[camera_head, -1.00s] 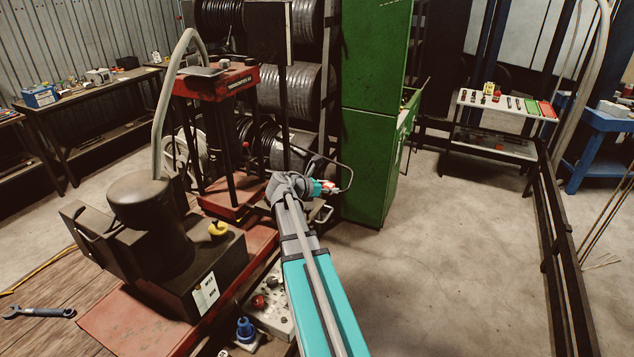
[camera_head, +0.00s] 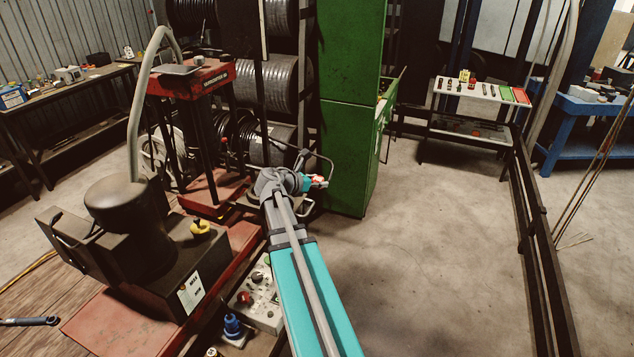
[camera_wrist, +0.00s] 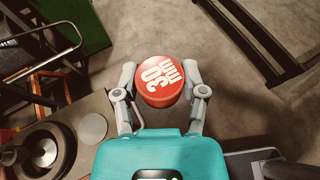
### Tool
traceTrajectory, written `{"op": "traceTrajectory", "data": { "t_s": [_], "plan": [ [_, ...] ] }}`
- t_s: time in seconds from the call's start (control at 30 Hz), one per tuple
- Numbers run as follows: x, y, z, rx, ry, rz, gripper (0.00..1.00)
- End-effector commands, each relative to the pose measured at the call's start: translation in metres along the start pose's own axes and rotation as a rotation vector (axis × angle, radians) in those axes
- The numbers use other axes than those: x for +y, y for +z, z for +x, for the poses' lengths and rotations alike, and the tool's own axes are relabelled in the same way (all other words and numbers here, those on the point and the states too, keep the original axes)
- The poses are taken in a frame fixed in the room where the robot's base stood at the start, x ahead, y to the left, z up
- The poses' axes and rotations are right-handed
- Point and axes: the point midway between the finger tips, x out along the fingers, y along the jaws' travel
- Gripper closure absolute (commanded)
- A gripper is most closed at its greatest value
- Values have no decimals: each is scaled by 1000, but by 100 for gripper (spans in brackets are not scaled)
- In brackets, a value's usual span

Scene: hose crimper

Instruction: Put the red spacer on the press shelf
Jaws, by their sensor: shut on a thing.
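The red spacer (camera_wrist: 160,83) is a round red disc with white "30 mm" lettering, in the wrist view. My gripper (camera_wrist: 161,74) is shut on it, one finger on each side. In the head view, my gripper (camera_head: 312,181) is extended over the floor, in front of the green cabinet, with a small red patch at its tip. A low white-topped shelf (camera_head: 462,88) with several small parts and red and green patches stands at the back right, well apart from the gripper. I cannot tell whether it is the press shelf.
A green cabinet (camera_head: 346,150) stands just beyond my gripper. A red-topped machine (camera_head: 200,78) and a dark machine with a cylinder (camera_head: 125,215) are at left. A dark rail (camera_head: 545,250) runs along the right. The floor (camera_head: 430,240) between is clear.

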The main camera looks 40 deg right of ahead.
Motion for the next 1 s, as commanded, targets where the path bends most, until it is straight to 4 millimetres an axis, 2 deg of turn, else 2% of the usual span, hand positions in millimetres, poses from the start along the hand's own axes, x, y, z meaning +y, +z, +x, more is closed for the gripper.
{"op": "traceTrajectory", "data": {
  "t_s": [0.17,0.37,0.8,1.0],
  "plan": [
    [0,-2,1,-1,0,0,100],
    [0,-16,7,-1,0,0,100],
    [0,-76,32,-1,-1,0,100],
    [0,-94,39,-1,-1,0,100]
  ]
}}
